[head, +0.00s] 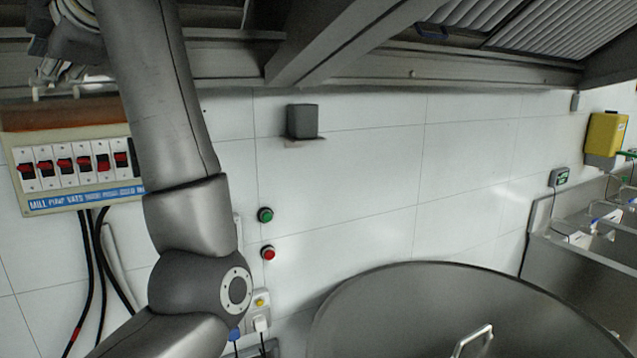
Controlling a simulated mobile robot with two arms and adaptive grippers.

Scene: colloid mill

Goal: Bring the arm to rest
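My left arm (168,110) rises in front of the white tiled wall, from an elbow joint at the lower left up to the top edge. Parts of my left gripper (62,68) show at the upper left, beside the arm and above the switch panel (75,165). They are small and partly cut off, so I cannot tell whether the fingers are open or shut. I see nothing held in it. My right gripper is not in view.
A large round metal lid (430,310) with a handle (473,340) fills the lower right. Green (265,215) and red (268,253) buttons sit on the wall. A metal hood (350,40) spans the top. A sink (590,245) and yellow dispenser (605,134) stand right.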

